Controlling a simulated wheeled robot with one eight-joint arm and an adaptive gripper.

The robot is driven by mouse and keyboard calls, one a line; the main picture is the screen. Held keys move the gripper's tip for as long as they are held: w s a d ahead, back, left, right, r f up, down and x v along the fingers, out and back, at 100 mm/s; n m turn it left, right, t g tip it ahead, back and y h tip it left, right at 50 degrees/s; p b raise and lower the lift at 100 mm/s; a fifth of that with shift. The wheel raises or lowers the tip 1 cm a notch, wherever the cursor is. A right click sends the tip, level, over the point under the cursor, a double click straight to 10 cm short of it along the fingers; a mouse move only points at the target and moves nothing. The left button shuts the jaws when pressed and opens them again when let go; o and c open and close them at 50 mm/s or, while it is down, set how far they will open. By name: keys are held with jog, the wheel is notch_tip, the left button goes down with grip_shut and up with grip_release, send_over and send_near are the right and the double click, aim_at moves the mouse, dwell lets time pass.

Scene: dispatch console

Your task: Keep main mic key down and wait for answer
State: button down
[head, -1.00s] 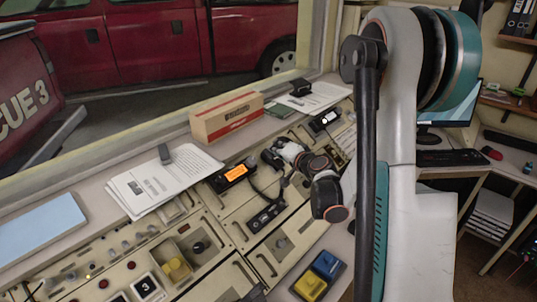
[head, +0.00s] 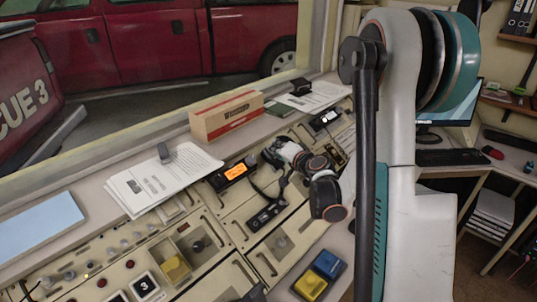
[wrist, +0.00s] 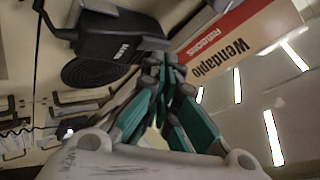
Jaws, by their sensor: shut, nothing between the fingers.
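In the wrist view a black desk unit (wrist: 118,38) carries a small white label that seems to read MAIN. A key on it is not clearly visible. My gripper (wrist: 160,62) has its teal-backed fingers together, with nothing seen between them. The fingertips are at the unit's right edge in that view. Contact, and whether any key is pressed, cannot be told. In the head view my arm's wrist reaches over the console beside the cardboard box, and the fingertips are hard to make out. A radio with a lit orange display (head: 236,172) is left of my wrist.
The cardboard box (head: 227,117) stands close behind; it also fills the right of the wrist view (wrist: 245,40). Papers (head: 160,182) lie left of the radio. A yellow button (head: 310,286) and a blue button (head: 327,264) are on the front console.

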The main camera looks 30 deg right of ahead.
jog(key=shift+w+a+f+b, duration=0.1)
jog(key=shift+w+f+b, duration=0.1)
jog(key=shift+f+b, duration=0.2)
dwell(0.7)
jog(key=shift+r, duration=0.15)
dwell(2.2)
jog(key=shift+s+r+p, duration=0.4)
jog(key=shift+r, duration=0.2)
jog(key=shift+d+r, duration=0.15)
jog(key=shift+d, duration=0.05)
jog(key=s+r+p, duration=0.1)
jog(key=r, duration=0.1)
jog(key=s+d+r+p, duration=0.1)
jog(key=r, duration=0.1)
jog(key=shift+s+p, duration=0.3)
